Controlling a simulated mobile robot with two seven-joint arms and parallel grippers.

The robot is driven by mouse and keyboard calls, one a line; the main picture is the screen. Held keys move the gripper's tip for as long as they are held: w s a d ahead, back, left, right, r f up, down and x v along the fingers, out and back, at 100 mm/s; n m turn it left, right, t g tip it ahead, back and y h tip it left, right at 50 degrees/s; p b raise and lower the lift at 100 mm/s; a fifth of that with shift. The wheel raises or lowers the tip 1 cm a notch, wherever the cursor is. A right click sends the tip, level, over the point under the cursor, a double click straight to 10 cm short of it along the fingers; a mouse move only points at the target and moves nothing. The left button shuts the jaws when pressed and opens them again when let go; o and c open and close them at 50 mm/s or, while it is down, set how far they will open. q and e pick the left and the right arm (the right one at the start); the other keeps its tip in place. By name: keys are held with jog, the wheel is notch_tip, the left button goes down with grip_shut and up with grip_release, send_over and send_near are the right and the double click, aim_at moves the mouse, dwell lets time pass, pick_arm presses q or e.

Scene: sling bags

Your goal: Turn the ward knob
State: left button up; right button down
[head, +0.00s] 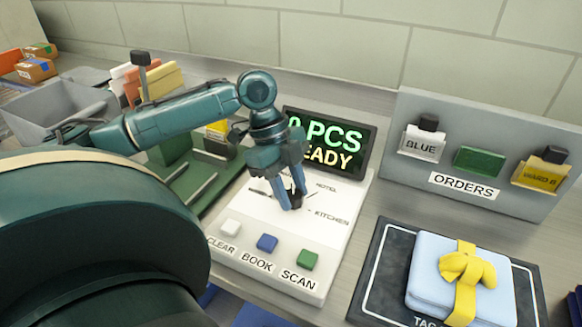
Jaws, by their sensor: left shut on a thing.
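The ward knob is on the white console (236,215), whose face carries pointer lines and the words "HOTEL" and "KITCHEN". My left gripper (289,196) reaches down onto the dial from above, shut on the knob. The fingers cover most of the knob, so its pointing direction is hidden. The console's display (335,140) reads "PCS" and "READY", its left part partly covered by my arm. White, blue and green buttons marked "CLEAR", "BOOK" and "SCAN" line the console's front. My right gripper is not in view.
A pale blue folded bundle with a yellow tie (455,278) lies on a dark mat (372,290). A grey bin (60,105) and a green stand (185,160) are at the left.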

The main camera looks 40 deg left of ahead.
pick_arm(q)
jog(key=o, duration=1)
jog(key=shift+c, duration=0.2)
jog(key=p+v, duration=0.1)
jog(key=v, duration=1.2)
jog(key=shift+p, duration=0.35)
